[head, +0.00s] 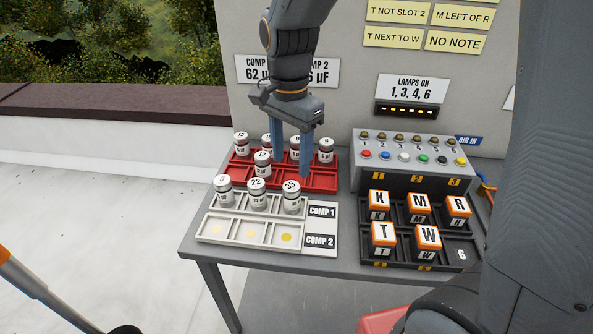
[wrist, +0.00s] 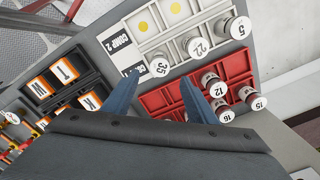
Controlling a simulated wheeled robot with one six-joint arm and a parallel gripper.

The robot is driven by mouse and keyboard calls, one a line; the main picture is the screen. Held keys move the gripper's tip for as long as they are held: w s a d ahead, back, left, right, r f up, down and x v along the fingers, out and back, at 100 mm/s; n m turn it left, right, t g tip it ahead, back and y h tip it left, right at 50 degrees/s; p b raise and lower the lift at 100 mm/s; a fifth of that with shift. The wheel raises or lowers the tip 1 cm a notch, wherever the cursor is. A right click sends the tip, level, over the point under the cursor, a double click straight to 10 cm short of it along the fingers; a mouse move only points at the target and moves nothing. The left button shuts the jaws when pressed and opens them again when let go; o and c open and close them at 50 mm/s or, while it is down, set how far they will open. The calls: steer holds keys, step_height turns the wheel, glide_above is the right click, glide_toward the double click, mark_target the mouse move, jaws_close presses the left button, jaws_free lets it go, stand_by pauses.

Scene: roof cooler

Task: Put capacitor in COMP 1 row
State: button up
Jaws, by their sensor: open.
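The white tray (head: 225,230) has two rows. Its COMP 1 row holds capacitors marked 5 (head: 223,189), 22 (head: 257,193) and one in the thirties (head: 291,197); its COMP 2 row shows only yellow dots. The red tray (head: 323,181) behind it holds several capacitors, including 12 (head: 262,163) and 6 (head: 326,150). My gripper (head: 292,167) is open and empty, pointing down over the red tray. Its right finger partly hides a capacitor at the back. In the wrist view my gripper (wrist: 160,80) opens toward both trays, and capacitor 12 (wrist: 222,112) is beside one finger.
A sign (head: 258,71) reads COMP 1, 62 µF; its COMP 2 half is partly hidden by my arm. A lamp box (head: 415,180) and a black tray (head: 463,233) with orange-white lettered blocks stand to the right. The grey table's front edge (head: 290,267) is bare.

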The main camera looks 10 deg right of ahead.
steer(key=s+d+f+n+t, duration=0.1)
steer(key=s+d+f+n, duration=0.4)
steer(key=s+d+n, duration=0.4)
steer(key=shift+s+d+f+n, duration=0.2)
steer(key=shift+s+d+n, duration=0.05)
steer(key=shift+d+n, duration=0.6)
